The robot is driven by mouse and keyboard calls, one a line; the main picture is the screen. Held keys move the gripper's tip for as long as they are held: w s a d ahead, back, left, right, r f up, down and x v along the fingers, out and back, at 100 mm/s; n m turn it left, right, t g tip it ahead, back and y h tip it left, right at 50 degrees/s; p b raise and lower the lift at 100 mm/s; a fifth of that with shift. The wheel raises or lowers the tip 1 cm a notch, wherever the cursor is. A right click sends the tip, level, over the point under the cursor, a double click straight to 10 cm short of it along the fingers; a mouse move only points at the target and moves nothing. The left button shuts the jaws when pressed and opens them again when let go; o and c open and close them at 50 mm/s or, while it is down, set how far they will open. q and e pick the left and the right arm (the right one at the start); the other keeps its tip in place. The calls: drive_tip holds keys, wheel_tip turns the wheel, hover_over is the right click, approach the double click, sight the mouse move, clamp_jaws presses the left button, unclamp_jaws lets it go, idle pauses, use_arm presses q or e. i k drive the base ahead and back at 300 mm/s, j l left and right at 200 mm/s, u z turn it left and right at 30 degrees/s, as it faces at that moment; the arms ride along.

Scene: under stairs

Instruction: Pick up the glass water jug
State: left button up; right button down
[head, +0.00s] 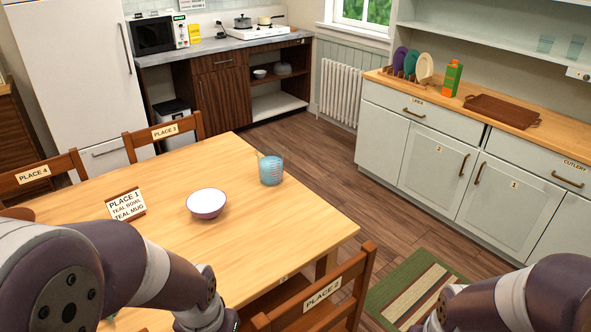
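A bluish see-through jug (271,170) with pale markings stands upright near the far right edge of the wooden dining table (182,172). A small handle or spout shows at its upper left. Nothing is touching it. My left arm reaches in from the lower left over the near side of the table, well short of the jug. My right arm shows at the lower right corner, beyond the table's right side. Both grippers are below the picture's edge, so their fingers are hidden.
A white bowl with a purplish outside (207,203) stands left of the jug. A "PLACE 1" sign (126,204) is further left. A chair marked "PLACE 2" (322,292) stands at the near right side. A sideboard (436,165) holds plates, a carton and a brown tray.

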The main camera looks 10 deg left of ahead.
sight(274, 164)
drive_tip(key=i+l+u, duration=0.1)
drive_tip(key=l, duration=0.35)
drive_tip(key=i+l+u, duration=0.1)
drive_tip(key=i+l, duration=0.15)
drive_tip(key=l, duration=0.15)
drive_tip(key=i+l+u, duration=0.15)
drive_tip(key=l, duration=0.35)
drive_tip(key=i+l+u, duration=0.1)
drive_tip(key=l, duration=0.35)
drive_tip(key=i+l+u, duration=0.1)
drive_tip(key=l, duration=0.4)
drive_tip(key=i+l+u, duration=0.1)
drive_tip(key=l, duration=0.35)
drive_tip(key=i+l+u, duration=0.15)
drive_tip(key=l, duration=0.35)
drive_tip(key=i+l+u, duration=0.15)
drive_tip(key=i+l, duration=0.15)
drive_tip(key=i+l+u, duration=0.15)
drive_tip(key=i+l, duration=0.15)
drive_tip(key=i+l+u, duration=0.15)
drive_tip(key=l, duration=0.35)
drive_tip(key=i+l+u, duration=0.15)
drive_tip(key=i+l, duration=0.2)
drive_tip(key=l, duration=0.1)
